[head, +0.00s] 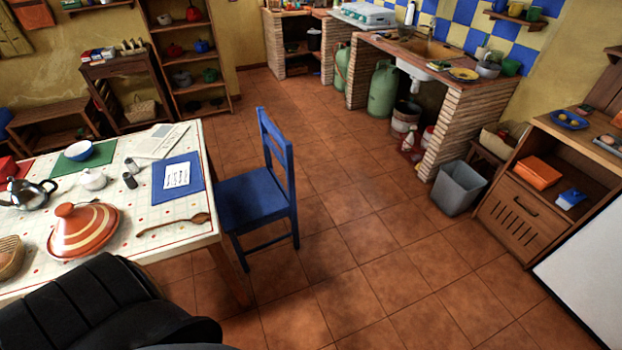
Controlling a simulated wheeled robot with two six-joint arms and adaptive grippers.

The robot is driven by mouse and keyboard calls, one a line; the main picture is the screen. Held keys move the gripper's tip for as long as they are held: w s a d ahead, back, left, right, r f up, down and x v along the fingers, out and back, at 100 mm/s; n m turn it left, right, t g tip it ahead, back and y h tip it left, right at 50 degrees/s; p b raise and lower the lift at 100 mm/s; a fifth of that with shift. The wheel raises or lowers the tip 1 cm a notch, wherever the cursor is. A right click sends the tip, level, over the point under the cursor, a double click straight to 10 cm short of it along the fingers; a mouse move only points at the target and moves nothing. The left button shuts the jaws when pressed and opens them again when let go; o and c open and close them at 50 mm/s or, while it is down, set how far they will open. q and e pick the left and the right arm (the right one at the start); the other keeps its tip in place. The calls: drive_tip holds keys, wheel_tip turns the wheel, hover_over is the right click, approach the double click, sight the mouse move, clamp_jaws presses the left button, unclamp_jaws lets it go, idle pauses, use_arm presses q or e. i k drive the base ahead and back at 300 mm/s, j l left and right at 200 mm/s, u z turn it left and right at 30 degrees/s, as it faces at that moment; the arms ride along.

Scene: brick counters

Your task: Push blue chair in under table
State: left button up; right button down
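The blue chair (250,199) stands upright on the tiled floor at the right end of the table. Its backrest (278,160) is on the right, away from the table, and its seat faces the table edge. The seat's left edge lies close to the table edge; whether any of it is under the tabletop I cannot tell. The table (130,222) has a white patterned top and fills the left of the view. Neither gripper is in view.
A tagine (84,229), a wooden spoon (176,222), a teapot (24,192) and a blue mat (178,178) are on the table. Floor (350,240) right of the chair is clear. A grey bin (458,188), brick counter (452,125) and wooden cabinet (521,206) stand further right.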

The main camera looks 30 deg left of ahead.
sight(250, 201)
drive_tip(key=i, duration=2.95)
drive_tip(key=u, duration=0.4)
drive_tip(key=i+u, duration=0.1)
drive_tip(key=u, duration=0.75)
drive_tip(key=i+l+u, duration=0.1)
drive_tip(key=u, duration=2.7)
